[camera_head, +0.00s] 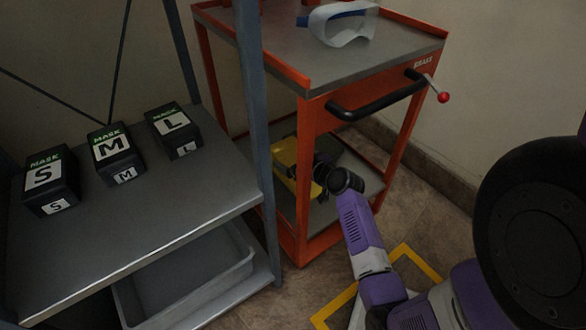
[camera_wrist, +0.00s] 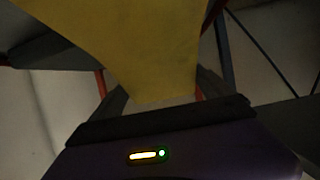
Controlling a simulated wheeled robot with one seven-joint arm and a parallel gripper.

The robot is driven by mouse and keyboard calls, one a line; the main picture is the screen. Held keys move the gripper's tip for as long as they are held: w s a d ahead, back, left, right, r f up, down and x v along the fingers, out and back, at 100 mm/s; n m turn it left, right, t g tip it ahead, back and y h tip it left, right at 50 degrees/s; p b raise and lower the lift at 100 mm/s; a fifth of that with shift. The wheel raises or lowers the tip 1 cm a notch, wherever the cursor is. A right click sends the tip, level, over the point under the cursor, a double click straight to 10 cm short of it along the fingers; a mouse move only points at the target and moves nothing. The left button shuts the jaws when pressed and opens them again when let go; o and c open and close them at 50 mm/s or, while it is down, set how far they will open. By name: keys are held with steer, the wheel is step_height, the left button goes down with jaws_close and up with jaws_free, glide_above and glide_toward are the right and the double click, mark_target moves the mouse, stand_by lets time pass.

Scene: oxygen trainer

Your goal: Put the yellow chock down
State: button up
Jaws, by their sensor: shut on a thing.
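The yellow chock (camera_head: 284,160) is at the lower shelf of the orange cart, seen between the cart's posts. My gripper (camera_head: 318,172) is shut on it, reaching in from the front right. In the wrist view the yellow chock (camera_wrist: 150,45) fills the upper middle, close to the camera, with the dark edge of my gripper (camera_wrist: 160,115) below it. I cannot tell whether the chock touches the shelf. Part of it is hidden by the cart's front post and my gripper.
The orange cart (camera_head: 304,190) has a lower shelf (camera_head: 322,213), a black handle (camera_head: 375,100) and a red-knobbed lever (camera_head: 442,97). Goggles (camera_head: 343,22) lie on top. A grey rack (camera_head: 150,215) at left holds black mask boxes (camera_head: 115,152) above a grey bin (camera_head: 190,285). Yellow tape (camera_head: 415,262) marks the floor.

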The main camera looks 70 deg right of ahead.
steer(key=shift+f+b, duration=0.65)
steer(key=shift+f, duration=1)
steer(key=shift+f, duration=0.15)
steer(key=o, duration=1.8)
steer(key=shift+f, duration=0.1)
steer(key=shift+s+a+r, duration=0.25)
steer(key=shift+s+r, duration=0.05)
step_height(320, 180, up, 4)
steer(key=p, duration=0.4)
glide_above(314, 192)
steer(key=shift+r, duration=0.15)
steer(key=shift+b, duration=0.3)
